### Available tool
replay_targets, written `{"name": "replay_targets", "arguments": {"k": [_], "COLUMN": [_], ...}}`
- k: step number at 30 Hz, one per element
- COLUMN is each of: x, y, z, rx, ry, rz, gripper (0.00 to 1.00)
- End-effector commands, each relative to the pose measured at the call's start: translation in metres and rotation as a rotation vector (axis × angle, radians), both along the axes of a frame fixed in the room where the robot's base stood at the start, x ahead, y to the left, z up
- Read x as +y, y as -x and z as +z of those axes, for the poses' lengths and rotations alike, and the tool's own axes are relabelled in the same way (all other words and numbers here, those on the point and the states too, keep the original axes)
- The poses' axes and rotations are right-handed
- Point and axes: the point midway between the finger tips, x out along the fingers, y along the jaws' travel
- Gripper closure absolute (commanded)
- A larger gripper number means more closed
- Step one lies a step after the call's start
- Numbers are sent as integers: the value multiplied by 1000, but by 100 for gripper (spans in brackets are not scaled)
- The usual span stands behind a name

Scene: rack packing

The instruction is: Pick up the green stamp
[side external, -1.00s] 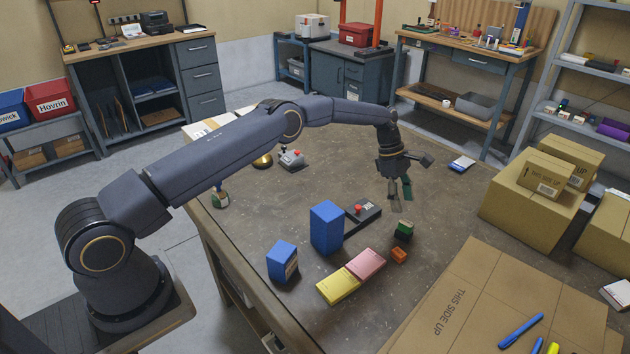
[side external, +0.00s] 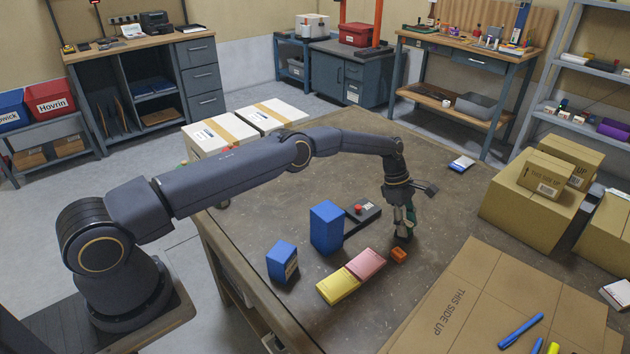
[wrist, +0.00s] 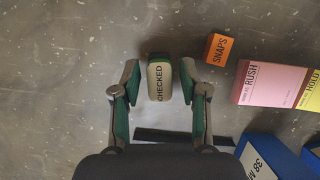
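The green stamp (wrist: 160,78) has a beige top marked CHECKED and stands on the table. In the wrist view it is between the two green fingers of my gripper (wrist: 159,72). I cannot tell whether that finger touches. In the side view my gripper (side external: 404,222) points down at the stamp's place, and its fingers mostly hide the stamp.
A small orange SNAPS block (side external: 399,255) lies close by. Pink (side external: 366,265) and yellow (side external: 338,286) boxes lie nearby. A tall blue box (side external: 326,228) and a smaller blue box (side external: 282,262) stand to the left. A dark device with a red button (side external: 360,210) is behind.

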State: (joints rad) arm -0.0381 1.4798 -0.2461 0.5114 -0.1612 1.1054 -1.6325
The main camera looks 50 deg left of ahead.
Motion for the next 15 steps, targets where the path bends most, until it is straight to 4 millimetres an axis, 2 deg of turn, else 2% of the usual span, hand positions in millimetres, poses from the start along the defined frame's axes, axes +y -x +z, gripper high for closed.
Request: {"name": "replay_targets", "arguments": {"k": [2, 11, 15], "x": [0, 0, 0], "y": [0, 0, 0], "z": [0, 0, 0], "rx": [0, 0, 0], "ry": [0, 0, 0], "rz": [0, 0, 0], "gripper": [68, 99, 100]}}
